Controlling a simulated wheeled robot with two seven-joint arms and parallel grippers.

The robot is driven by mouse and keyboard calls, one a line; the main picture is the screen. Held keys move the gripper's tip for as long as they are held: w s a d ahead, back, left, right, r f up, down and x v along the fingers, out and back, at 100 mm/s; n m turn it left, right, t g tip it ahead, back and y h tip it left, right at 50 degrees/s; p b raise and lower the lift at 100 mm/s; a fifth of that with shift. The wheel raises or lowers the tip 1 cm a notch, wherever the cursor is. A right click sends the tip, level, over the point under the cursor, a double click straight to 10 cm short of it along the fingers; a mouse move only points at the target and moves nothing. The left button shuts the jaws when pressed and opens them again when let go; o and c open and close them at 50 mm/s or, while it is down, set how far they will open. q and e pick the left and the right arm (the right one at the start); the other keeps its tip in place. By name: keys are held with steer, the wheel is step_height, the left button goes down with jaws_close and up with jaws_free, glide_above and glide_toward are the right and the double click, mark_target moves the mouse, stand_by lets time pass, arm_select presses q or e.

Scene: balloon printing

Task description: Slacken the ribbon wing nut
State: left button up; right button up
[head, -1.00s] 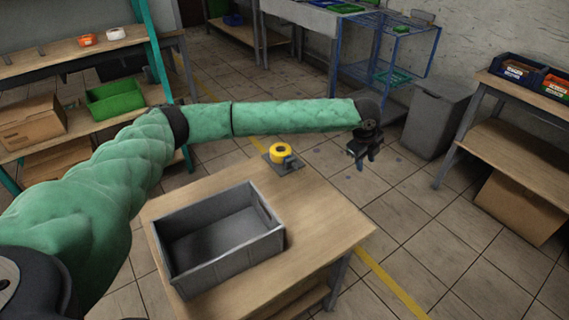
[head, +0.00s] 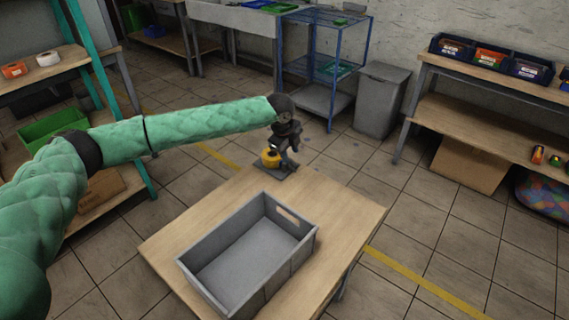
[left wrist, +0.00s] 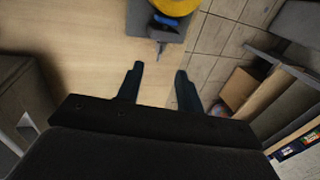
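A yellow ribbon roll (head: 271,157) sits on a dark base plate (head: 284,176) at the far corner of the wooden table (head: 340,205). In the left wrist view the yellow roll (left wrist: 176,6) is at the top, cut by the frame edge, with a small blue-grey part (left wrist: 163,24) sticking out toward my fingers. I cannot clearly make out the wing nut. My left gripper (head: 290,158) hangs beside the roll. In the left wrist view my left gripper (left wrist: 159,72) is open and empty, its fingers apart and short of the roll. My right gripper is not in view.
A grey open crate (head: 192,273) stands on the table, close in front. A blue wire rack (head: 312,60) and a grey bin (head: 381,100) stand behind. A bench (head: 470,115) with small boxes is at the right.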

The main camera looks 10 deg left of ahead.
mark_target(293, 167)
arm_select(q)
steer(key=x, duration=0.5)
steer(key=shift+a+p, duration=0.2)
steer(key=shift+p, duration=0.1)
steer(key=shift+x, duration=0.8)
steer(key=shift+d, duration=0.1)
jaws_close()
